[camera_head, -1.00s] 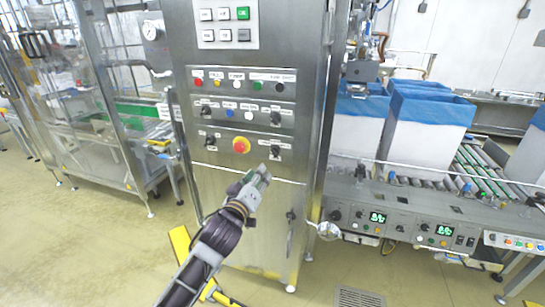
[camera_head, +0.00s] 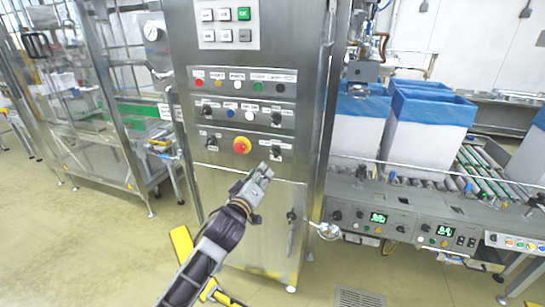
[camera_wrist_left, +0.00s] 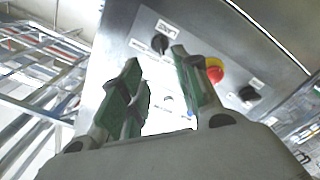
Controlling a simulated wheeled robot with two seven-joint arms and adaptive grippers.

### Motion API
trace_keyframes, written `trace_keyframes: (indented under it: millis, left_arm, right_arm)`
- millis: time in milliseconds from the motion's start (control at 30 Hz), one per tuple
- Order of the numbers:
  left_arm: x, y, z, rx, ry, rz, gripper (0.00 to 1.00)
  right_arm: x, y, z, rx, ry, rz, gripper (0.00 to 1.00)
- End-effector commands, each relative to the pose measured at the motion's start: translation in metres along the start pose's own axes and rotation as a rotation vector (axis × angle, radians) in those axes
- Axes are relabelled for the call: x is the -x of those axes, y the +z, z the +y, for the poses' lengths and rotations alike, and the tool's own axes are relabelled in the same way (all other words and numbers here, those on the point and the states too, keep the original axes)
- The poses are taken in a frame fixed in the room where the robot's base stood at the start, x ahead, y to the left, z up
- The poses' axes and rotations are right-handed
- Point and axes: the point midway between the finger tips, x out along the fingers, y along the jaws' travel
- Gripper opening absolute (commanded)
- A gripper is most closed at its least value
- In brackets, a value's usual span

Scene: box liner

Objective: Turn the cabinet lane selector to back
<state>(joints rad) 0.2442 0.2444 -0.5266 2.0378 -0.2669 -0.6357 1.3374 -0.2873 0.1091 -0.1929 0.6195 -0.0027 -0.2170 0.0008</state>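The steel cabinet (camera_head: 250,205) stands in the middle of the head view, with several black selector knobs on its front. Their labels are too small to read, so I cannot tell which is the lane selector. My left gripper (camera_head: 266,168) is just below the lower right black knob (camera_head: 277,151), right of the red-and-yellow emergency stop (camera_head: 241,145). In the left wrist view the green-padded fingers (camera_wrist_left: 155,58) are apart with nothing between them. That knob (camera_wrist_left: 160,44) shows beyond the fingertips, and the emergency stop (camera_wrist_left: 214,72) is to its right. My right gripper is out of view.
Coloured buttons (camera_head: 232,113) and more knobs fill the panels above. A door handle (camera_head: 290,232) is lower on the cabinet. A conveyor (camera_head: 470,170) with blue-lined white boxes (camera_head: 425,130) is at right. A glazed machine frame (camera_head: 110,110) is at left.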

Motion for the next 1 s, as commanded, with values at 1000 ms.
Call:
trace_keyframes:
  millis: [1000]
  left_arm:
    - [-0.088,-0.001,0.001,-0.002,0.000,0.001,0.32]
  right_arm:
    - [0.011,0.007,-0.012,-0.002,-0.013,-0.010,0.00]
